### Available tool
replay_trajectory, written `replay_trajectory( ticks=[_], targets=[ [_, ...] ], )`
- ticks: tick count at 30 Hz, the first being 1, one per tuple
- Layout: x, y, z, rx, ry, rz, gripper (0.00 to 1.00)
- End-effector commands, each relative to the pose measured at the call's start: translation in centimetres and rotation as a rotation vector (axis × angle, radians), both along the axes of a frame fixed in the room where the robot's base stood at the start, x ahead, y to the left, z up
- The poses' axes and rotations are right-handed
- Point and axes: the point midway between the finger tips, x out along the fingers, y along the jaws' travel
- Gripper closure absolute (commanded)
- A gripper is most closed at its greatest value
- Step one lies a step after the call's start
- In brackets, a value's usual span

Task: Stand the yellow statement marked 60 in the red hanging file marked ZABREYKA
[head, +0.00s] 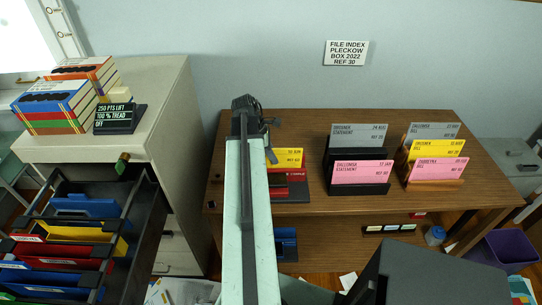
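A yellow card (292,158) stands in a dark holder on the brown desk, partly hidden behind my arm; its visible print is too small to read surely. Another yellow card, the bill (437,150), stands at the right. My gripper (246,104) is over the desk's back edge, left of the first yellow card and apart from it; its fingers are too small to read. The open drawer (138,222) at the left holds blue, yellow and red hanging files, including a red file (75,250). I cannot read the name ZABREYKA on any tab.
Grey and pink cards (360,172) stand in holders across the desk (305,120). A red card (291,175) sits below the first yellow one. Books (58,105) and a black sign (115,118) top the cabinet (165,90). A purple bin (505,250) stands right.

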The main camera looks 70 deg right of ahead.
Motion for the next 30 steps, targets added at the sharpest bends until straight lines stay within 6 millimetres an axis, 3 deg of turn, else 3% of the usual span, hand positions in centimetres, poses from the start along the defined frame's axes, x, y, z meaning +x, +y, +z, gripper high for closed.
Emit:
replay_trajectory(
  ticks=[2,5,30],
  targets=[
    [0.0,0.0,0.1,0.0,0.0,0.0,0.87],
    [0.0,0.0,0.1,0.0,0.0,0.0,1.0],
    [0.0,0.0,2.1,0.0,0.0,-0.001,1.0]
  ],
)
